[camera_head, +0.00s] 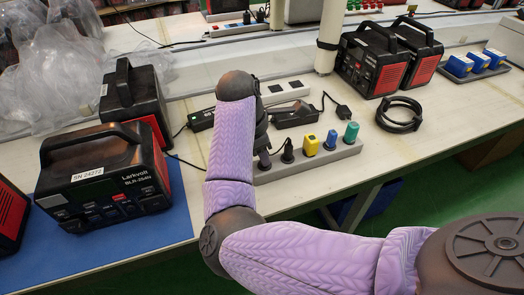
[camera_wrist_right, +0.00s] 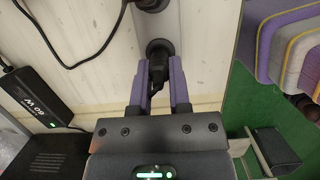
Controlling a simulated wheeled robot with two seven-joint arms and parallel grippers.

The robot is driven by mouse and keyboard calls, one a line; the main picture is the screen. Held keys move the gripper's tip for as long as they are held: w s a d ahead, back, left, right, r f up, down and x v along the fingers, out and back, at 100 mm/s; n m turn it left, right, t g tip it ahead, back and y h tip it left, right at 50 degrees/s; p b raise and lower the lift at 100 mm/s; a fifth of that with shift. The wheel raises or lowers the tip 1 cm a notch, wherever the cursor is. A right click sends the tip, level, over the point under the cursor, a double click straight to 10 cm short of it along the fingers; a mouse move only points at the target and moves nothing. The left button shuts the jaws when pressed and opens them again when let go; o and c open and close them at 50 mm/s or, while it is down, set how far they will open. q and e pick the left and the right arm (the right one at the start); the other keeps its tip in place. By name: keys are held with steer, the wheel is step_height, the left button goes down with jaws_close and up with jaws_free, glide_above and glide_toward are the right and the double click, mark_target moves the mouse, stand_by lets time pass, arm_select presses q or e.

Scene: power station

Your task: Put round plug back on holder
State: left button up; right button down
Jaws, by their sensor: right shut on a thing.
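The grey holder strip (camera_head: 330,159) lies along the bench's front edge with a black plug (camera_head: 287,152), a yellow plug (camera_head: 311,146), a blue plug (camera_head: 331,140) and a teal plug (camera_head: 351,132) standing on it. My right gripper (camera_head: 264,160) points down at the strip's left end, partly hidden by my arm. In the wrist view its purple fingers are shut on a black round plug (camera_wrist_right: 158,73). The plug's front is at a dark round spot (camera_wrist_right: 160,48) on the strip; I cannot tell whether it is seated. My left gripper is not in view.
A Larkvolt power station (camera_head: 105,180) and another black-red unit (camera_head: 133,100) stand left. A black adapter (camera_head: 293,115) and a coiled cable (camera_head: 399,115) lie behind the strip. A white post (camera_head: 328,40) rises behind.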

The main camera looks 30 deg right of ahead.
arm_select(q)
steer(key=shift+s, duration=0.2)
arm_select(e)
steer(key=shift+c, duration=2.4)
jaws_free()
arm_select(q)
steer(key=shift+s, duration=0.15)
